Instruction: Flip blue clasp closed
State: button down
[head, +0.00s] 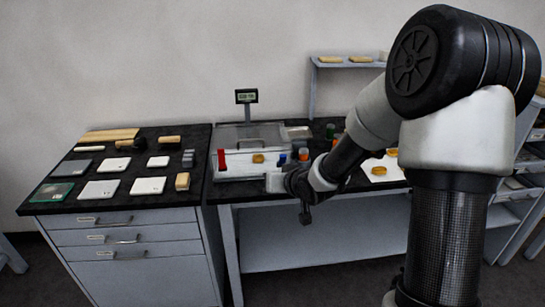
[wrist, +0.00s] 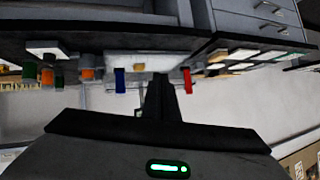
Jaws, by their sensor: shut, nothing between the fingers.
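A pale grey box (head: 243,171) with a lid stands on the dark bench, its front towards me. The blue clasp (head: 282,159) is a short strip at the right of the box front. It also shows in the upside-down wrist view (wrist: 120,80), left of my fingers and apart from them. It looks upright there, like the red clasp (head: 221,160) at the other end, which also shows in the wrist view (wrist: 187,81). My gripper (wrist: 160,82) is shut and empty, pointing towards the box between the two clasps.
A yellow piece (head: 258,158) is at the box front. A scale display (head: 246,96) rises behind. Left, a drawer cabinet (head: 130,225) bears several white plates. Open floor lies in front.

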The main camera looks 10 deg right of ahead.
aim_at(283, 157)
jog(key=w+a+f+m+t+y+b, duration=0.4)
jog(key=f+y, duration=0.1)
jog(key=f, duration=0.4)
jog(key=s+d+f+m+t+h+b, duration=0.3)
jog(key=d+m+t+h, duration=0.5)
jog(key=m, duration=0.6)
jog(key=shift+s+d+m+t+h+b, duration=0.45)
jog(key=shift+d+t, duration=0.35)
jog(key=shift+t, duration=0.3)
jog(key=x, duration=1.4)
jog(key=shift+r+p, duration=0.2)
jog(key=shift+p, duration=0.1)
